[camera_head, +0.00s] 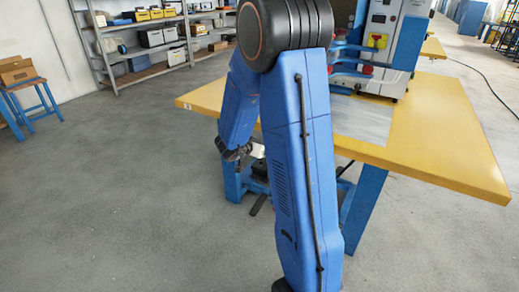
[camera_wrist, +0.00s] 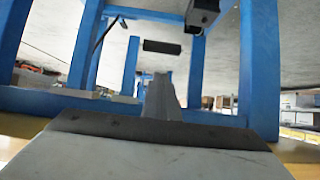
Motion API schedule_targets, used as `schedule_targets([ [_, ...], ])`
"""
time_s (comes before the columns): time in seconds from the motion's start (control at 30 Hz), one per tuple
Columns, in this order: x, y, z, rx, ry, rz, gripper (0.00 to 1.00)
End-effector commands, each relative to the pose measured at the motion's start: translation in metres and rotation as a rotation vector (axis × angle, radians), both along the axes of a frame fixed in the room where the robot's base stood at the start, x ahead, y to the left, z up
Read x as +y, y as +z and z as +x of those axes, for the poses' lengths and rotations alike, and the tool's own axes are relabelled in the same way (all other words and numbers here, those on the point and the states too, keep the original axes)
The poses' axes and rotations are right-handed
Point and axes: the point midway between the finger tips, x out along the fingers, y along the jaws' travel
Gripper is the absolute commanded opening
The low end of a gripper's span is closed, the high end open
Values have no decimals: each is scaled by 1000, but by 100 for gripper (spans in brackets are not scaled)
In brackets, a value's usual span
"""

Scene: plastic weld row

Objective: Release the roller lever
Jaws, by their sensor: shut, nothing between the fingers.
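My gripper (camera_wrist: 160,92) points away from the wrist camera with its grey fingers together and nothing between them. In the head view my blue arm reaches down to the left of the yellow table, with its wrist end low beside the table's blue frame. On the machine (camera_head: 385,50) on the table, blue levers with a red end (camera_head: 366,70) show, partly behind my arm. I cannot tell which part is the roller lever. A small black bar (camera_wrist: 162,47) shows beyond my fingertips in the wrist view, apart from them; what it is is unclear.
The yellow table (camera_head: 450,130) stands at the right. Blue legs (camera_wrist: 258,60) flank the gripper in the wrist view, where the floor appears at the top. A black pedal-like piece (camera_head: 258,204) is low by the frame.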

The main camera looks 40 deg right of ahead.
Motion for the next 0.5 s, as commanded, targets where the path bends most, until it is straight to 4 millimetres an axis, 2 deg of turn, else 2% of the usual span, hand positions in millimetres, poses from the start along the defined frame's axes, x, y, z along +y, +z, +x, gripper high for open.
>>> schedule_targets([
  [0.2,15,10,-6,-1,1,0,0],
  [0.5,17,12,-7,1,1,0,0],
])
